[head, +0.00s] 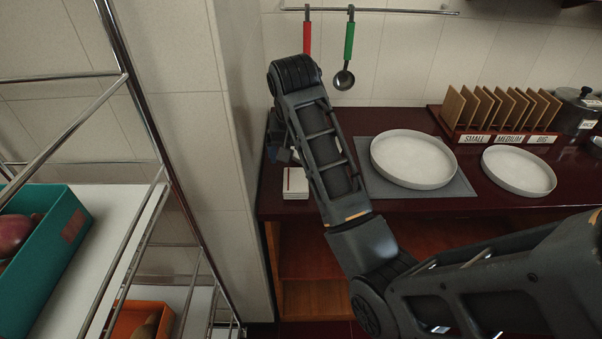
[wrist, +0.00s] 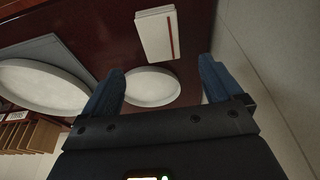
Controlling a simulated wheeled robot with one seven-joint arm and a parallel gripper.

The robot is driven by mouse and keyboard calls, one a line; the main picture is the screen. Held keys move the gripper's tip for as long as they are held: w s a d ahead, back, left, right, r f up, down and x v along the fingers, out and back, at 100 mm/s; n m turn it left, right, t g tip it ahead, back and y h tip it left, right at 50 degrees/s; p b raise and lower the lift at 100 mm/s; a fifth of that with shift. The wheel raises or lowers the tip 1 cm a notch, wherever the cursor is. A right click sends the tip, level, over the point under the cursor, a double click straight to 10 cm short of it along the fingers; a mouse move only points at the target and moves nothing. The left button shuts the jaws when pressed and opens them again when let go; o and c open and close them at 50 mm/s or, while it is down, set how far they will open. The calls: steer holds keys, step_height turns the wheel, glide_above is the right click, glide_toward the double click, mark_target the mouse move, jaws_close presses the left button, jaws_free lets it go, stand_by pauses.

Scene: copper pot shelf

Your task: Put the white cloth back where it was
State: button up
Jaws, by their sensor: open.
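The white cloth (head: 295,183) with a red stripe is a small folded rectangle lying flat at the left front of the dark red counter. In the wrist view the cloth (wrist: 155,35) lies beyond my fingertips, apart from them. My gripper (wrist: 161,78) has its two blue fingers spread, with nothing held between them. A small round white dish (wrist: 152,87) shows below, between the fingers. In the head view my arm mostly hides the gripper and that dish, behind the cloth near the left wall.
Two round white plates (head: 413,158) (head: 519,171) stand to the right, the larger on a grey mat (head: 458,187). A labelled wooden rack (head: 497,137) and a metal pot (head: 577,108) are behind. Red and green-handled utensils (head: 349,42) hang from a rail. A wire shelf (head: 150,200) stands left.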

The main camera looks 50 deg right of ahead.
steer(key=shift+s+a+r, duration=0.1)
steer(key=shift+a+r, duration=0.1)
steer(key=shift+r, duration=0.45)
steer(key=shift+n+t+h, duration=0.3)
steer(key=shift+n+t, duration=0.2)
steer(key=shift+n, duration=0.2)
steer(key=f, duration=0.2)
steer(key=s+a+f, duration=0.1)
steer(key=f, duration=0.1)
steer(key=s+a+f, duration=0.1)
steer(key=shift+s+f, duration=0.25)
steer(key=shift+f, duration=0.15)
steer(key=s+a+f+n+t, duration=0.3)
steer(key=s+a+f, duration=0.15)
steer(key=s, duration=0.25)
steer(key=s+a+f+n+t, duration=0.2)
steer(key=s+a+f+t, duration=0.1)
steer(key=s+a, duration=0.35)
steer(key=s+a+r+n+t+y, duration=0.1)
steer(key=s+a+r+n+t, duration=0.1)
steer(key=s+a+r, duration=0.3)
steer(key=s+a+r+n+t+y, duration=0.2)
steer(key=s+a+r+t, duration=0.2)
steer(key=s+r, duration=0.7)
steer(key=s, duration=0.3)
steer(key=shift+s+a, duration=0.35)
steer(key=shift+s, duration=0.05)
steer(key=shift+d, duration=0.1)
